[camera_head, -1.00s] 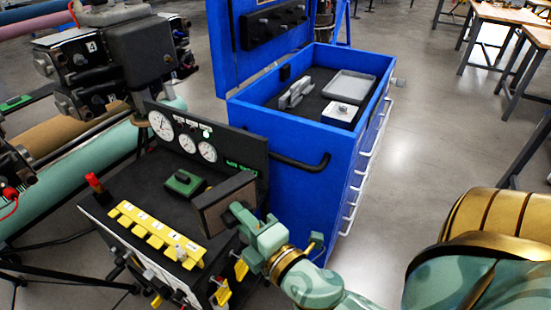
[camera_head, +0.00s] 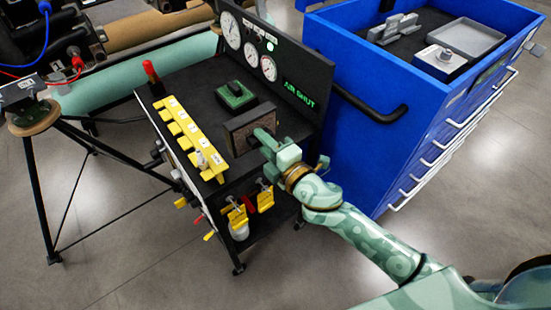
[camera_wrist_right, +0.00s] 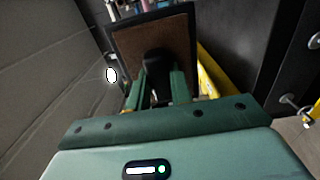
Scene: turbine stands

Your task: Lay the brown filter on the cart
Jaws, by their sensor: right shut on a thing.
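The brown filter (camera_head: 262,123), a brown rectangle in a dark frame, is held roughly upright over the top of the black cart (camera_head: 190,83). My right gripper (camera_head: 272,147) is shut on its dark handle. In the right wrist view the filter (camera_wrist_right: 181,45) fills the upper middle, and the fingers of my right gripper (camera_wrist_right: 158,88) close on the black knob on its face. I cannot tell whether its lower edge touches the cart top. My left gripper is not in view.
On the cart are a yellow tagged strip (camera_head: 189,135), a green block with a black knob (camera_head: 236,97), a red-handled part (camera_head: 151,72) and a gauge panel (camera_head: 275,55). A blue tool chest (camera_head: 366,70) stands close to the right. A black tripod (camera_head: 38,190) stands left.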

